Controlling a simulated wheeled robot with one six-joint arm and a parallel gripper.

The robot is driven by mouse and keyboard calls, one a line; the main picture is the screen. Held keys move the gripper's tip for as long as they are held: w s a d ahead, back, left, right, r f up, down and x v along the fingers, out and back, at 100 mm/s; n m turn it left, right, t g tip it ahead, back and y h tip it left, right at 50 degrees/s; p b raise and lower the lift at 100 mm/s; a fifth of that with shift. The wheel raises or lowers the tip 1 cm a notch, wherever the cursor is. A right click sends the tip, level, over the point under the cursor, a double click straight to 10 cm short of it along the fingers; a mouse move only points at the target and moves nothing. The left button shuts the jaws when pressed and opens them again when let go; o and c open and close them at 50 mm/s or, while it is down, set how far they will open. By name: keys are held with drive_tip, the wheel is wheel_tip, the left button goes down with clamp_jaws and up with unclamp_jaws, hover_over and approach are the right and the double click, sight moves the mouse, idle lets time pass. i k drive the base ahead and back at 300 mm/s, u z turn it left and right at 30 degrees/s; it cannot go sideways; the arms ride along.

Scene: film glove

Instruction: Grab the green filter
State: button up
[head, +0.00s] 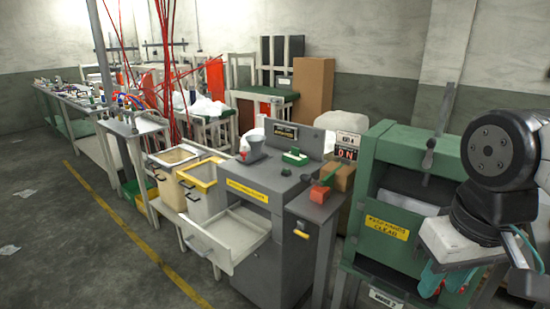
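A small green piece with white on it (294,157) lies on the top of the grey machine (258,180) in the middle of the head view. It is the only small separate green thing that I can make out there, and it is too small to tell for sure that it is the filter. My arm comes in at the right edge, in front of the green cabinet, well to the right of the green piece and apart from it. My gripper (450,262) is at the pale block at the arm's end.
The grey machine has a pulled-out pale drawer (226,240) and a red-orange part (322,192). A green cabinet (400,150) stands right of it. Two bins (200,190) stand left. The floor at the left front is mostly clear, with a yellow line.

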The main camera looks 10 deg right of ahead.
sight(294, 157)
drive_tip(key=u, duration=0.65)
drive_tip(key=i, duration=1.7)
drive_tip(key=z, duration=1)
